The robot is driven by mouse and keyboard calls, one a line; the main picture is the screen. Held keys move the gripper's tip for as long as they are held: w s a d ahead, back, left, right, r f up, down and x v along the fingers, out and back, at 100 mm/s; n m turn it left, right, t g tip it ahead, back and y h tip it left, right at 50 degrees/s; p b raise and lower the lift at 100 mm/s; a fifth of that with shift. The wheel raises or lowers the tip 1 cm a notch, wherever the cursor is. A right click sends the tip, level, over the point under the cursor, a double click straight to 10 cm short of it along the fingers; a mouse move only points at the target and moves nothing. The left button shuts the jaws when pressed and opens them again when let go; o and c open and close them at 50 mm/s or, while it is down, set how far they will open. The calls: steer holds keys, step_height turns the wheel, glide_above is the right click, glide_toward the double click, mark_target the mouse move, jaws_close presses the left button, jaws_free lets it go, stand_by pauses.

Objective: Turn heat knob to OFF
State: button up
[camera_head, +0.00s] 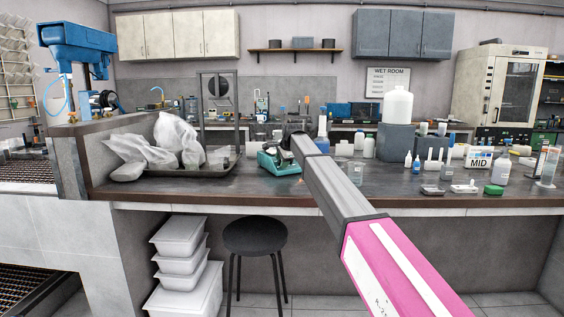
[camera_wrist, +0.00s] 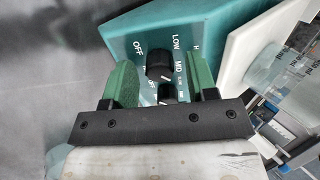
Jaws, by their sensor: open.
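The teal device (camera_head: 277,163) stands on the dark bench in the head view, with my gripper (camera_head: 287,145) at it. In the wrist view its sloped teal panel (camera_wrist: 130,35) carries an upper black knob (camera_wrist: 157,65) and a lower black knob (camera_wrist: 167,92). OFF, LOW and MID are printed around the upper knob. Which knob is the heat knob I cannot tell. My gripper (camera_wrist: 163,72) is open, with one green finger on each side of the knobs. Contact with them is not clear. The gripper's black crossbar hides the panel's lower part.
A pale plate (camera_wrist: 245,38) lies beside the teal panel in the wrist view. A tray with clear plastic bags (camera_head: 180,145) stands left of the device. Bottles and small items crowd the bench to the right. A black stool (camera_head: 255,236) stands below the bench's front edge.

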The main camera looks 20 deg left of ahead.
steer(key=c, duration=0.9)
steer(key=shift+c, duration=0.2)
steer(key=shift+n, duration=0.3)
